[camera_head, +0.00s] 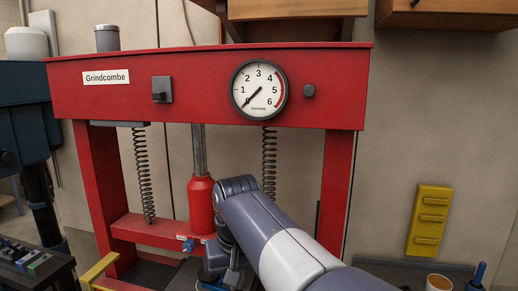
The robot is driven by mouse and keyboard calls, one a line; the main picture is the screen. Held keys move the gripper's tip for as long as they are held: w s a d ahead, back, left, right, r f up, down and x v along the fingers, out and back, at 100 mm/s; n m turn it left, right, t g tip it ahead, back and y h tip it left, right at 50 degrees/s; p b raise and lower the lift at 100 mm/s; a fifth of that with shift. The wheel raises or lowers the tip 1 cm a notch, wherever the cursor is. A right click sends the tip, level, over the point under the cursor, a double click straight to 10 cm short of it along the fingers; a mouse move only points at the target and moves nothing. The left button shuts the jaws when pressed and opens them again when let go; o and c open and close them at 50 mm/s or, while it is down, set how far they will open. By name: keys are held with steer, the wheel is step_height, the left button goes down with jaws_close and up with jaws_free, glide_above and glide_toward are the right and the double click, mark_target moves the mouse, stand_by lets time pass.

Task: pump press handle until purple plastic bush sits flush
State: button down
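The red press (210,90) fills the middle of the view. Its round gauge (259,89) has the needle at the low end, near 0. A red cylinder with a grey rod (200,205) hangs under the top beam, between two coil springs (144,175). My arm comes from the lower right and ends in a dark wrist (222,258) in front of the cylinder's lower part. My gripper's fingers cannot be made out there. I cannot make out the press handle or the purple plastic bush; the arm and lower edge hide much of the work area.
A yellow bar (98,270) stands at the press's lower left. A dark blue machine (25,115) is at the left. A yellow rack (429,220) is on the wall at right, above an orange cup (438,282) and a blue-handled tool (478,276).

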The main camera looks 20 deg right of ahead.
step_height(320, 180, down, 5)
steer(key=shift+r+b, duration=0.2)
steer(key=shift+b, duration=1.05)
steer(key=shift+r, duration=0.2)
step_height(320, 180, up, 15)
steer(key=p, duration=1.1)
steer(key=shift+p, duration=0.4)
steer(key=shift+f, duration=0.2)
steer(key=shift+f+b, duration=5.45)
steer(key=shift+f, duration=2.3)
step_height(320, 180, up, 15)
steer(key=p, duration=1.1)
steer(key=shift+r, duration=0.15)
